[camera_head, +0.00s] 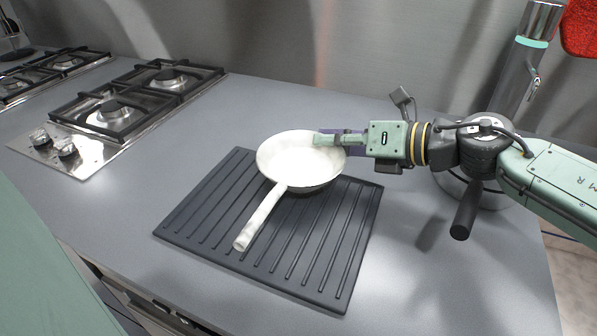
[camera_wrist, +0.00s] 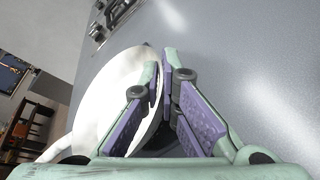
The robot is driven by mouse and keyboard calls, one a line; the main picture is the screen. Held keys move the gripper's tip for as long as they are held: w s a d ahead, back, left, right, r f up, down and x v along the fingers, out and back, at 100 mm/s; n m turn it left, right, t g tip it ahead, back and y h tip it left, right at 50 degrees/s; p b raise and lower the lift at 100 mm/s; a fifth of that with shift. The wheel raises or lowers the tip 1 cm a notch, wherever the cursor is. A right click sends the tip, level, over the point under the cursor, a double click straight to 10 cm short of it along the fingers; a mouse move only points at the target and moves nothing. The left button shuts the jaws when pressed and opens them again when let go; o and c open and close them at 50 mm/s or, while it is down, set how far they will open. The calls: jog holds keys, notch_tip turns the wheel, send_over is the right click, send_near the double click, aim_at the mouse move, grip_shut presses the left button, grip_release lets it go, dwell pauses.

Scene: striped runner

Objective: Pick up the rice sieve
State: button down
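The rice sieve appears to be the white, shallow, pan-like bowl with a long handle (camera_head: 286,173). It is over the far part of a black ridged mat (camera_head: 335,270), its handle pointing toward the lower left. I cannot tell whether it rests on the mat or is slightly raised. My gripper (camera_head: 328,139) reaches in from the right at the bowl's far right rim. In the wrist view, the white bowl (camera_wrist: 95,110) lies at the left, and my gripper's fingers (camera_wrist: 166,72) are close together with the rim between them, one inside and one outside. The exact contact is partly hidden.
A gas hob (camera_head: 125,105) is at the back left of the grey counter (camera_head: 450,280). The counter right of the mat is clear. A metal wall runs behind.

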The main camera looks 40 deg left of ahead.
jog(key=shift+r, duration=0.1)
dwell(0.5)
notch_tip(320, 180, up, 10)
jog(key=shift+b, duration=0.75)
jog(key=shift+s, duration=0.15)
